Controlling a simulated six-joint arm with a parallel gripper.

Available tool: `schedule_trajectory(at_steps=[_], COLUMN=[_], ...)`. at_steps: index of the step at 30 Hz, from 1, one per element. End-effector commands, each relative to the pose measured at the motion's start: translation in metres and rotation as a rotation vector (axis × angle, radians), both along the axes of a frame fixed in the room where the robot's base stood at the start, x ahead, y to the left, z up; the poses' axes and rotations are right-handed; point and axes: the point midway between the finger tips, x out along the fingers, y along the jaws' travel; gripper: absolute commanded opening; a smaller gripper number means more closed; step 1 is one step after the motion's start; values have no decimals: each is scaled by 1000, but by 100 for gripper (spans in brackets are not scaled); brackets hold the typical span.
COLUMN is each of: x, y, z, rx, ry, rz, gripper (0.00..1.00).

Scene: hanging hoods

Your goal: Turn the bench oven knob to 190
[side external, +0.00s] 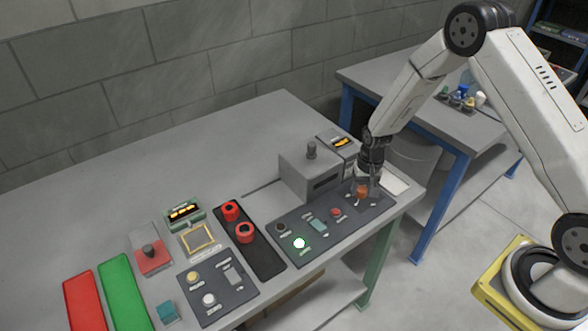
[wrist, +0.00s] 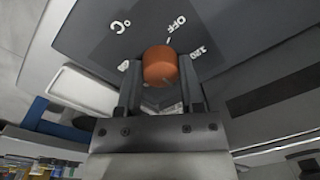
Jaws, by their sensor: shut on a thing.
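The orange knob (wrist: 160,66) sits on a dark panel (wrist: 110,40) with white marks around it. In the wrist view I read "OFF", "120" and "°C"; another mark at the left is partly hidden by a finger. My gripper (wrist: 160,88) has one finger on each side of the knob and is shut on it. In the side view the knob (side external: 362,191) is at the right end of the panel, under my gripper (side external: 369,188). I cannot tell where the knob's pointer stands.
A grey box (side external: 300,178) with a post on top stands behind the panel, and a small unit with an orange display (side external: 340,142) is beside it. Left on the panel are a lit button (side external: 299,243) and other controls. Red knobs (side external: 245,232) and coloured pads lie further left.

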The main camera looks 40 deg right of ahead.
Motion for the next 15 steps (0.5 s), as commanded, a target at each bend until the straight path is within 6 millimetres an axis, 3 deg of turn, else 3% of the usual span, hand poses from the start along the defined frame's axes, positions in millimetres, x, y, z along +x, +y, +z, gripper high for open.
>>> schedule_trajectory(at_steps=[14,15], x=[1,1], y=[0,0], z=[1,1], rx=[-1,-1], ry=[-4,-4], rz=[-16,-16], gripper=[0,61])
